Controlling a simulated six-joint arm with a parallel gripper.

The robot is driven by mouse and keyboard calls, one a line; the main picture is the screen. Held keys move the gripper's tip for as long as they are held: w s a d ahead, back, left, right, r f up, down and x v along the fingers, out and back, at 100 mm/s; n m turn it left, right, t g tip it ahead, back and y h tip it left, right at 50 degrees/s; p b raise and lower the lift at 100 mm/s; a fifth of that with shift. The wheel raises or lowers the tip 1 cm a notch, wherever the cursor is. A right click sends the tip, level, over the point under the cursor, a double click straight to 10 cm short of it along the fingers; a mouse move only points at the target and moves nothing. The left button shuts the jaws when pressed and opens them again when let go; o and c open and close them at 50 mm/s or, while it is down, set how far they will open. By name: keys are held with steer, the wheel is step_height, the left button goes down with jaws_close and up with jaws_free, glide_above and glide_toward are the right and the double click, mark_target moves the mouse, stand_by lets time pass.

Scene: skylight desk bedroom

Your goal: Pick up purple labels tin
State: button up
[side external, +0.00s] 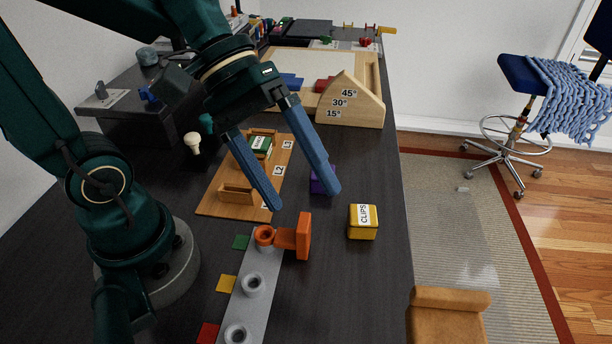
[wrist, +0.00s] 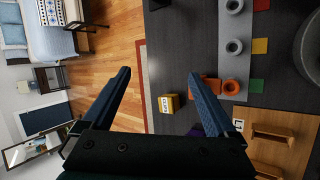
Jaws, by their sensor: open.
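The purple labels tin (side external: 316,186) stands on the dark desk, mostly hidden behind one finger of my gripper in the side view; its label cannot be read. In the wrist view only a small purple part of it (wrist: 196,130) shows beside the right finger. My gripper (side external: 304,200) is open and empty, its fingers spread wide and pointing down over the desk near the tin. In the wrist view the gripper (wrist: 158,74) has nothing between its fingertips. I cannot tell the exact height of the fingertips above the desk.
A yellow CLIPS tin (side external: 362,222) stands to the right. An orange piece (side external: 290,237) sits at the end of a grey strip (side external: 246,300) with round sockets. A wooden board (side external: 225,192) with slots holds a green tin (side external: 261,146). A wooden angle block (side external: 345,103) stands behind.

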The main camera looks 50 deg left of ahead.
steer(key=w+a+f+n+t+h, duration=0.1)
steer(key=w+a+f+n+t, duration=0.1)
steer(key=w+a+f+n, duration=0.1)
steer(key=w+a+f+n+t+h, duration=0.1)
steer(key=w+a+n, duration=0.3)
steer(key=n, duration=0.4)
steer(key=w+a+f+n+t, duration=0.4)
steer(key=w+n, duration=0.1)
steer(key=n, duration=0.1)
steer(key=shift+a+f+h, duration=0.2)
steer(key=shift+f+h, duration=0.1)
steer(key=shift+h, duration=0.1)
steer(key=a+f+n, duration=0.1)
steer(key=s+a+f+n+y, duration=0.1)
steer(key=f+n, duration=0.1)
steer(key=a+f+n+t, duration=0.1)
steer(key=f, duration=0.1)
steer(key=shift+s+a+f+n, duration=0.2)
steer(key=shift+a+f+n, duration=0.05)
steer(key=shift+a+n, duration=0.15)
steer(key=shift+x, duration=2.55)
steer(key=c, duration=1.5)
